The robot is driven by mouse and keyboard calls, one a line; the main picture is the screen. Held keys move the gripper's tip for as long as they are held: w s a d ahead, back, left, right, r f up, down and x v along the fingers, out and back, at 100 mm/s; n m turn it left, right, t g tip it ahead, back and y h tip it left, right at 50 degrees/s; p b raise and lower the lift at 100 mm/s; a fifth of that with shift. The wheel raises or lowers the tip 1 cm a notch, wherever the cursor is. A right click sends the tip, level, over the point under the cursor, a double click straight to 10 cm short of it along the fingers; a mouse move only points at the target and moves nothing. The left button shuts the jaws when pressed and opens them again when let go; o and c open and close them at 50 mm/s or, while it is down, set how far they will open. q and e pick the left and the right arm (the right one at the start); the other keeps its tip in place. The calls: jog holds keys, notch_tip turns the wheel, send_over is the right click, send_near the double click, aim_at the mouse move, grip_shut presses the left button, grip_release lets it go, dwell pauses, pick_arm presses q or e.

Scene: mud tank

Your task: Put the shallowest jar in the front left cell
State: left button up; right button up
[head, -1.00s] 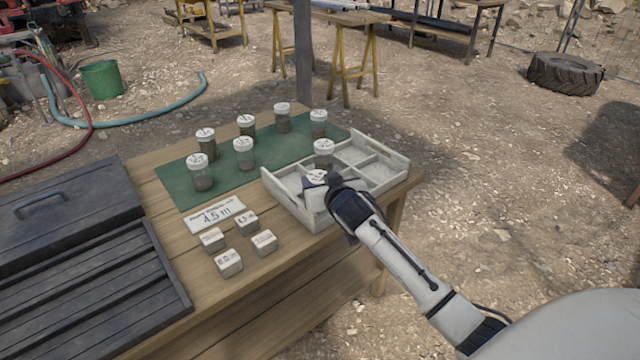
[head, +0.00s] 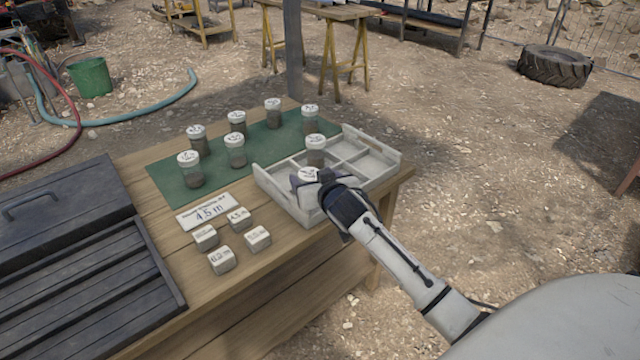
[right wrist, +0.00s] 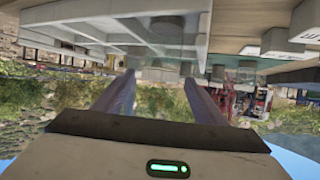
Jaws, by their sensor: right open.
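My right gripper (head: 306,182) is low at the front left part of the pale divided tray (head: 386,177). Its fingers are spread apart in the right wrist view (right wrist: 158,95). A white-lidded jar (head: 308,173) is at the fingers; its body is mostly hidden by the gripper and tray wall. A glassy jar body also shows beyond the fingertips in the right wrist view (right wrist: 168,58). Another jar (head: 315,153) stands upright in the tray behind it. Several lidded jars with dark contents, such as this near-left one (head: 190,172), stand on the green mat (head: 215,188). Lid writing is too small to read surely.
A card reading 4.5 m (head: 208,212) and several small labelled blocks (head: 222,260) lie on the wooden table (head: 175,290) left of the tray. A dark slatted box (head: 75,280) fills the table's left. The tray's right-hand cells look empty.

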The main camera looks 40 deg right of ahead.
jog(key=v, duration=1.1)
jog(key=s+a+f+n+g+y, duration=0.2)
jog(key=s+a+f+y, duration=0.1)
jog(key=s+a+f, duration=0.6)
jog(key=s+a+f+n+g+y, duration=0.2)
jog(key=s+a+f, duration=0.8)
jog(key=s+f, duration=0.5)
jog(key=shift+s+a+f+n+y+p, duration=0.25)
jog(key=shift+s+n+y+p, duration=0.15)
jog(key=shift+n+y, duration=0.4)
